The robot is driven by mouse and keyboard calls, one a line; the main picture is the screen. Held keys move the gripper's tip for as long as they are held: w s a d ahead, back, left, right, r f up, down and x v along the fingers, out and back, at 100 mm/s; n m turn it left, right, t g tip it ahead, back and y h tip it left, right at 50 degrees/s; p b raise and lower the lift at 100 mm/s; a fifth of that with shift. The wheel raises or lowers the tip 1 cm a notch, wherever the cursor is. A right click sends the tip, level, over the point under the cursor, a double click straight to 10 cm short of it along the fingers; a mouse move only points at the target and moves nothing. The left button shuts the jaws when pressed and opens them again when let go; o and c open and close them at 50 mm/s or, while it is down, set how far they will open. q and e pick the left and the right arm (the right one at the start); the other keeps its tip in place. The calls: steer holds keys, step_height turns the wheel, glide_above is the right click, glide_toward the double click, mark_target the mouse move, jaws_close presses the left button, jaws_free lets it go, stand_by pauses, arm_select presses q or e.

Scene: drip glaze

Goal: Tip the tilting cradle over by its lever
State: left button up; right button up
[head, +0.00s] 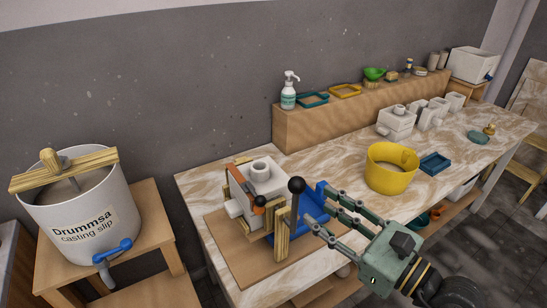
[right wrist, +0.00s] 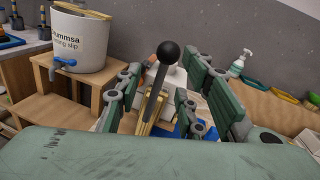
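The tilting cradle (head: 281,240) stands on a brown board at the near end of the marbled table. It is a wooden frame holding a white mould (head: 263,178) with a round top opening, and the mould looks upright. The lever (head: 295,205), a dark rod with a black ball knob (head: 297,185), stands nearly upright at the cradle's near side. My right gripper (head: 317,207) is open just right of the lever, its fingers pointing at it. In the right wrist view the lever (right wrist: 157,82) shows between the spread fingers; contact cannot be told. My left gripper is out of view.
A blue tray (head: 314,210) lies right beside the cradle, partly behind my fingers. A yellow bucket (head: 391,171) stands farther right on the table. A white casting slip drum (head: 85,215) sits on a wooden stand at left. White moulds (head: 396,121) stand farther back.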

mark_target(301, 189)
steer(key=shift+w+a+r+p, duration=0.2)
steer(key=shift+w+r+p, duration=0.3)
steer(key=shift+w+a+r, duration=0.1)
steer(key=shift+w+a, duration=0.1)
steer(key=shift+a, duration=0.05)
steer(key=x, duration=0.1)
steer(key=p+x, duration=0.1)
steer(key=x, duration=0.3)
steer(key=shift+w+a+f+p, duration=0.1)
steer(key=shift+a+f+p, duration=0.15)
steer(key=shift+p, duration=0.1)
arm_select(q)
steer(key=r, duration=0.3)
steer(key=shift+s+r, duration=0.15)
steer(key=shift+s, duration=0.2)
arm_select(e)
steer(key=shift+d, duration=0.15)
steer(key=shift+c, duration=0.2)
steer(key=shift+f, duration=0.15)
steer(key=c, duration=0.8)
jaws_close()
